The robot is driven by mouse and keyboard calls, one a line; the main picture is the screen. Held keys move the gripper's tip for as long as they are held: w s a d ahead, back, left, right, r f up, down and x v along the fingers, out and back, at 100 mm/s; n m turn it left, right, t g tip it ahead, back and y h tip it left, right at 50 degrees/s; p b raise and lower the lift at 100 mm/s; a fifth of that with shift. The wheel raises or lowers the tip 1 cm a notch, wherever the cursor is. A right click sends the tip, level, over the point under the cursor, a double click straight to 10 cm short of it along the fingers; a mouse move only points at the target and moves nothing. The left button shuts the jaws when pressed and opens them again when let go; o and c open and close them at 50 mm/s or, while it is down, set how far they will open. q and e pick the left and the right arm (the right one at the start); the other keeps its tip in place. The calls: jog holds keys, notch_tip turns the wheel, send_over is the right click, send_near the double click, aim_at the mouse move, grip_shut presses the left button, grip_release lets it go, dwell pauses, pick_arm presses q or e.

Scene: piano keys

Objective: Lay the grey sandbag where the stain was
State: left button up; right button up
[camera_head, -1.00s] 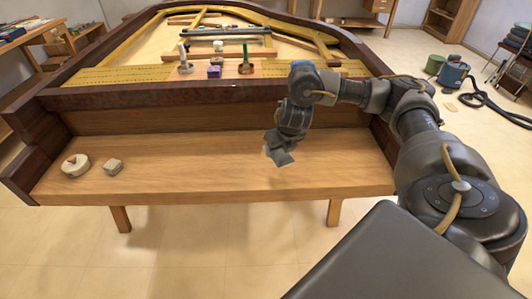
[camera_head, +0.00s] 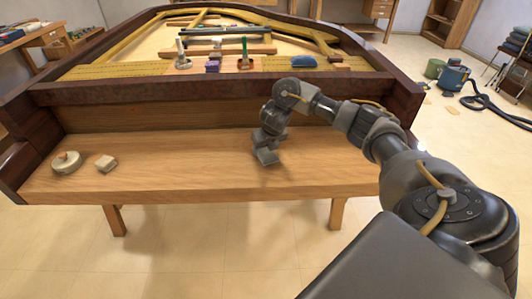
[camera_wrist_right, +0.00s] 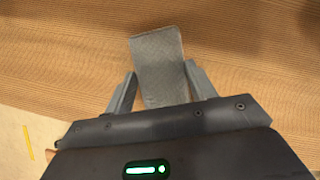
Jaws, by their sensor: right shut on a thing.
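My right gripper (camera_head: 265,150) is over the middle of the bare wooden shelf (camera_head: 200,165) at the front of the piano. In the right wrist view the gripper (camera_wrist_right: 160,88) is shut on a flat grey rectangular piece with a woven-looking surface, the grey sandbag (camera_wrist_right: 157,55). The sandbag sticks out past the fingertips over the wood. In the head view it is hard to tell apart from the dark fingers. I cannot tell whether it touches the shelf. No stain shows on the visible wood. My left gripper is not in view.
A round pale object (camera_head: 67,163) and a small pale block (camera_head: 106,163) lie at the shelf's left end. A blue cloth-like thing (camera_head: 303,62) and several small tools lie on the piano behind the raised dark rail (camera_head: 150,92). The shelf between block and gripper is clear.

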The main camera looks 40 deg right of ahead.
aim_at(269, 152)
jog(key=shift+f, duration=0.8)
jog(key=o, duration=1.2)
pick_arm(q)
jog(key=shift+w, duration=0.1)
pick_arm(e)
jog(key=shift+s+r, duration=0.1)
jog(key=shift+r, duration=0.25)
jog(key=p+v, duration=0.4)
jog(key=v, duration=0.3)
jog(key=shift+r, duration=0.1)
jog(key=p+v, duration=0.1)
jog(key=v, duration=0.2)
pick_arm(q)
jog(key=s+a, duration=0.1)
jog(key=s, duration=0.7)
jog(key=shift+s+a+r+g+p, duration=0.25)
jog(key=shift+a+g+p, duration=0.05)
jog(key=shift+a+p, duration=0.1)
pick_arm(e)
jog(key=shift+s+r, duration=0.35)
jog(key=shift+r, duration=0.1)
